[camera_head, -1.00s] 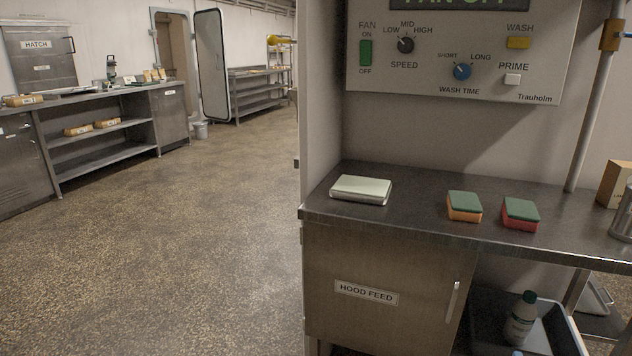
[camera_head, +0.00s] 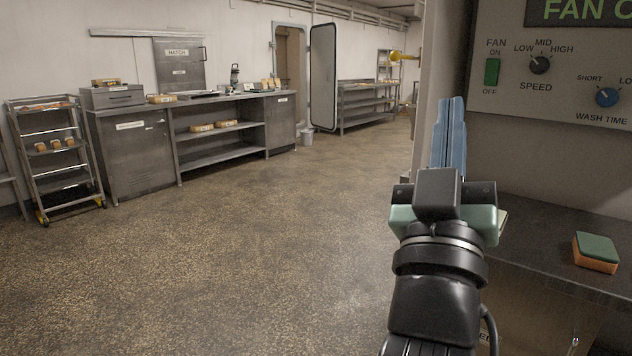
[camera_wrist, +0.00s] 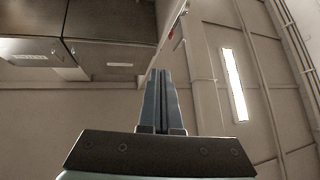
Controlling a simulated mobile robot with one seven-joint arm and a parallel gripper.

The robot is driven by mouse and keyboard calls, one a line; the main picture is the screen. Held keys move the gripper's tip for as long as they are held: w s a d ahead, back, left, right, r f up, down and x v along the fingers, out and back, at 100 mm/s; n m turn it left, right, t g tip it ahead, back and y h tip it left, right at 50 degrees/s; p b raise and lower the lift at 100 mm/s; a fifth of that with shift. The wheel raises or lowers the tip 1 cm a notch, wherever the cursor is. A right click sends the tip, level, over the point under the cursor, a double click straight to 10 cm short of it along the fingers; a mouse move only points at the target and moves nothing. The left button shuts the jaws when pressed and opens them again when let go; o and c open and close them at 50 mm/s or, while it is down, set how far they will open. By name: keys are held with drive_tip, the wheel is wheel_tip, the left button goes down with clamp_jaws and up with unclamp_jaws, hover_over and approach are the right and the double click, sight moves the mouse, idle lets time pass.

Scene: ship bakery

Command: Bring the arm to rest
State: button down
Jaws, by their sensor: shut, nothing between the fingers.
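My gripper (camera_head: 451,105) is raised in front of the right side of the head view, its blue fingers together and pointing up and away. Nothing shows between the fingers. In the wrist view my gripper (camera_wrist: 160,75) also has its two fingers side by side, against a background of wall and ceiling. My arm hides part of the steel counter and the wall edge behind it.
A steel counter (camera_head: 545,235) with a green-and-orange sponge (camera_head: 596,252) stands close at the right, under a control panel (camera_head: 560,85). Open floor (camera_head: 240,250) lies at the left. A wheeled rack (camera_head: 58,165) and a long bench (camera_head: 220,150) stand farther back.

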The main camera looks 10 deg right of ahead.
drive_tip(key=s+a+r+n+t+y, duration=0.1)
drive_tip(key=s+a+r+t+y, duration=0.2)
drive_tip(key=a, duration=0.4)
drive_tip(key=s+a+r+n+y, duration=0.1)
drive_tip(key=s+a+r+y, duration=0.15)
drive_tip(key=a+y, duration=0.35)
drive_tip(key=s+a+r+n+t+y, duration=0.1)
drive_tip(key=s+a+r+t+y, duration=0.2)
drive_tip(key=a, duration=0.4)
wheel_tip(320, 180, up, 26)
drive_tip(key=g+p, duration=0.1)
drive_tip(key=p, duration=2.5)
drive_tip(key=shift+s+d+y+p, duration=0.15)
drive_tip(key=shift+s+y+p, duration=0.25)
drive_tip(key=shift+r, duration=0.1)
